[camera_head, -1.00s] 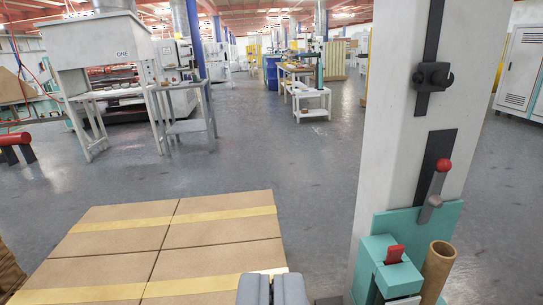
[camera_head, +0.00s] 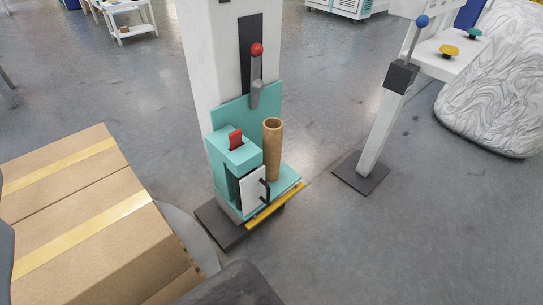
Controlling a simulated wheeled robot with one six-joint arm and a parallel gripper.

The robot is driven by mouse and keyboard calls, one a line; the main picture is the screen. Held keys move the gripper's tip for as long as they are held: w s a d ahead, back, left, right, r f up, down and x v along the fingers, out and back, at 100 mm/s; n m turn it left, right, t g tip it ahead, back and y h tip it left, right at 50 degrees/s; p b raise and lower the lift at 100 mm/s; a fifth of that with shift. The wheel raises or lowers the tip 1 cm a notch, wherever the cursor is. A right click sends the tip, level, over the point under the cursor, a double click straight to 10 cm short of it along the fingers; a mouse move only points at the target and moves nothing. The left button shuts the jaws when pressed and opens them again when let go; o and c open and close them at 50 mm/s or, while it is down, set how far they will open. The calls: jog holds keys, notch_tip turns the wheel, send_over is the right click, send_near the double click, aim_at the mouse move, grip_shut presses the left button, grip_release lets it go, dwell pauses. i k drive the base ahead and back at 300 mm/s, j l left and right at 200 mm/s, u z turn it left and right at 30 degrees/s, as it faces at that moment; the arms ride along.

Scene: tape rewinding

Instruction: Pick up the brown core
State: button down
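The brown core (camera_head: 272,155) is a hollow tube standing upright, its open top facing up. It stands on the teal base of a machine (camera_head: 246,112), to the right of a teal block with a red lever (camera_head: 236,140). Nothing is holding the core. Its lower end is partly hidden beside a white panel with a dark handle (camera_head: 254,193). No gripper fingertips can be made out. Dark grey shapes at the bottom and left edges may be parts of my own arm, well apart from the core.
Taped cardboard boxes (camera_head: 75,225) fill the lower left. A white column with a red-knobbed lever rises behind the core. A slanted white post (camera_head: 380,135) on a dark foot stands to the right, near a marbled white mass (camera_head: 497,90). Floor at lower right is clear.

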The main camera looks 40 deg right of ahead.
aim_at(273, 127)
jog(key=i+l+u, duration=0.2)
jog(key=l, duration=0.65)
jog(key=k+l+u, duration=0.2)
jog(key=l, duration=0.65)
jog(key=l+u, duration=0.2)
jog(key=l, duration=0.7)
jog(key=l+u, duration=0.15)
jog(key=l, duration=0.75)
